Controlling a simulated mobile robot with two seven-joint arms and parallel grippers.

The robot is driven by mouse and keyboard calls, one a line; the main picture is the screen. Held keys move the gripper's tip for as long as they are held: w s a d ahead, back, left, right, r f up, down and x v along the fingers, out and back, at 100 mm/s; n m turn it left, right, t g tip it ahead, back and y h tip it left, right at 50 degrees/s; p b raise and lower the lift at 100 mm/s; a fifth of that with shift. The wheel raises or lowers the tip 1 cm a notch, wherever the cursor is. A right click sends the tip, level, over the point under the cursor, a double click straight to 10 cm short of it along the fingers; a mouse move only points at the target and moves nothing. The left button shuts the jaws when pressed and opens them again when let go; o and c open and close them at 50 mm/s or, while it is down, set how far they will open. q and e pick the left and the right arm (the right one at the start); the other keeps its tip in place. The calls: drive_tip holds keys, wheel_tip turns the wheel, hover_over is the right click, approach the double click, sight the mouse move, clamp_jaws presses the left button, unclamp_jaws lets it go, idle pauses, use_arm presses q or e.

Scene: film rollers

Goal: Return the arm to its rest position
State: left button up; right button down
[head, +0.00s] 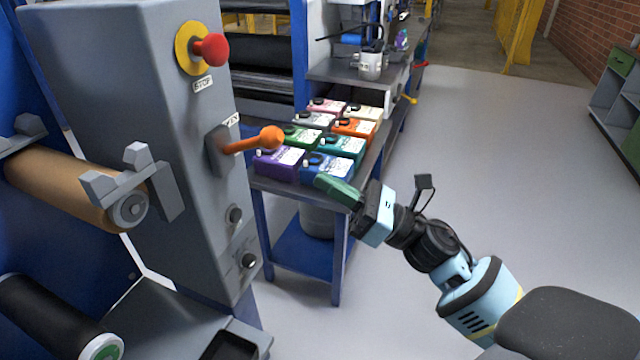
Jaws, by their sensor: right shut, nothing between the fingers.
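My right arm reaches in from the lower right of the head view. Its gripper (338,189) has green fingers that are shut with nothing between them. The fingertips point up and left, and in the picture they lie just below the blue box at the near corner of the workbench. My left gripper is not in view.
A grey machine cabinet (140,90) with a red stop button (210,49) and an orange-handled lever (262,140) stands at left. Beside it are a brown roll (60,180) and a dark roll (45,315). Several coloured boxes (280,163) sit on the workbench (285,190). The floor (480,170) at right is clear.

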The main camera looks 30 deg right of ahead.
idle(0.5)
